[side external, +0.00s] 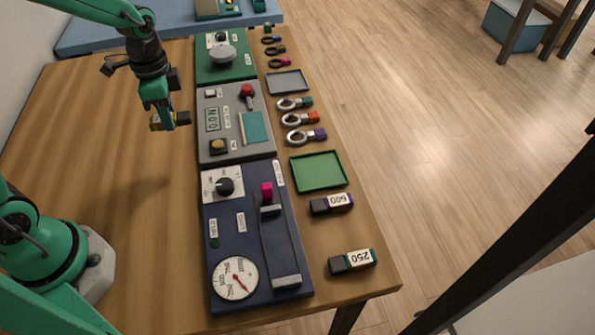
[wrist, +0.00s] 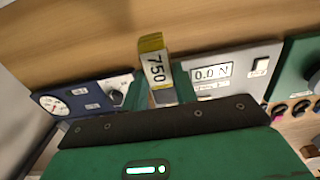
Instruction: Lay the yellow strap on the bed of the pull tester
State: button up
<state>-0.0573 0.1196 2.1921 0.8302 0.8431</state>
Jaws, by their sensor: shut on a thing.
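My gripper (side external: 167,112) is shut on a short piece with yellow ends and a white 750 label, the only yellow strap-like thing I see. This yellow strap (side external: 156,121) hangs above the bare wood left of the grey panel, clear of the table. In the wrist view the strap (wrist: 152,43) stands up between my fingers (wrist: 160,92), which hide its lower part. The grey panel (side external: 206,98) has a 0.0 N readout, a red knob, a yellow button and a flat teal plate (side external: 255,127). It seems to be the pull tester, with the plate as its bed; nothing lies on the plate.
A navy panel (side external: 257,222) with a gauge stands in front and a green panel (side external: 205,65) behind. Along the right edge are a green tray (side external: 318,171), a grey tray (side external: 287,82), rings, and black pieces labelled 250 (side external: 352,261) and 500 or 600 (side external: 331,203). The left wood is clear.

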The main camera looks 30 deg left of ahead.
jog(key=shift+d, duration=0.1)
jog(key=shift+w+d+n, duration=0.25)
jog(key=shift+d+n, duration=0.25)
jog(key=shift+d, duration=0.4)
jog(key=d+n, duration=0.8)
jog(key=d, duration=0.8)
jog(key=n, duration=0.9)
send_near(279, 248)
jog(key=shift+f, duration=3.15)
jog(key=shift+f, duration=0.1)
jog(key=o, duration=1.1)
jog(key=shift+c, duration=0.2)
